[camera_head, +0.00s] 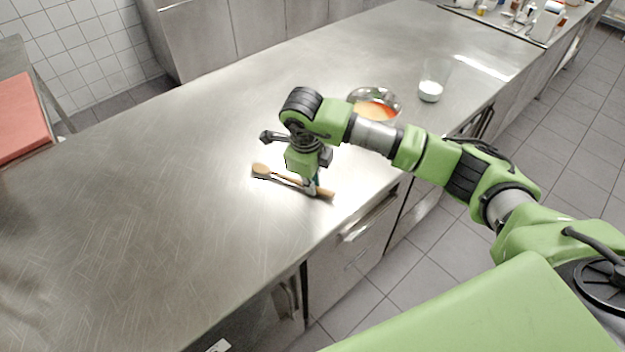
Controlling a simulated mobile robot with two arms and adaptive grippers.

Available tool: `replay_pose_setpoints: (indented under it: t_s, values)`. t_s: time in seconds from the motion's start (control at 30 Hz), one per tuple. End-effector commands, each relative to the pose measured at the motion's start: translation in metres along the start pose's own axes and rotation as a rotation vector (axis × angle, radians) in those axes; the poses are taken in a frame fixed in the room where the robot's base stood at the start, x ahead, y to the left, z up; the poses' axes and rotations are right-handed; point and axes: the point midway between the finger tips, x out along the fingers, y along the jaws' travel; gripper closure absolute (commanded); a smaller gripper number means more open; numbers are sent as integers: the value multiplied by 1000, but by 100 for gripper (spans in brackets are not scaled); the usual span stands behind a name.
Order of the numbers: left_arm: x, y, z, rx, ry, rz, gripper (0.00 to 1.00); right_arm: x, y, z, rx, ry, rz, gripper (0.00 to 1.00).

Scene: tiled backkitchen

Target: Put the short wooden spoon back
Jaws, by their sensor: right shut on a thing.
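The short wooden spoon (264,171) is by the steel counter's front edge, its bowl to the left and its handle end to the right. My right gripper (313,188) points down and is shut on the spoon's handle. The gripper hides part of the handle. I cannot tell whether the spoon touches the counter or is just above it. My left gripper is not in view.
A steel bowl (390,93) with orange contents stands behind my right arm. A clear container (431,90) with white contents stands right of it. A red board (20,115) is at the far left. The steel counter (130,200) is clear on the left.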

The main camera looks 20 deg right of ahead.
Motion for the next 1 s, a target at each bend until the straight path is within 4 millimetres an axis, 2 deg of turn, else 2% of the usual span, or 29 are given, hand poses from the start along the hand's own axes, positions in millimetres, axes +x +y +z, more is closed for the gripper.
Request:
replay_pose_setpoints:
  t_s: [0.2, 0.23, 0.3, 0.6, 0.73, 0.77, 0.87, 1.0]
  values:
    - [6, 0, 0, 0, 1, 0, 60, 5, 1, 0, 0, 0, 0, 100]
    - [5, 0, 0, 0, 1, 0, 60, 4, 1, 0, 0, 0, 0, 88]
    - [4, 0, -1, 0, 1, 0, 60, 3, 1, 0, 0, 0, 0, 74]
    - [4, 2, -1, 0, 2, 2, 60, 3, 0, 0, 0, 1, 1, 74]
    - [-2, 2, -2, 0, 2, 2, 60, -4, -1, 0, 1, 0, 0, 74]
    - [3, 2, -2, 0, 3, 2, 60, -5, 0, 1, 0, -2, -1, 74]
    - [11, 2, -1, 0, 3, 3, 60, -21, -1, 1, 0, -4, -3, 74]
    - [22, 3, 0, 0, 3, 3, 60, -52, -1, 1, 0, -6, -4, 74]
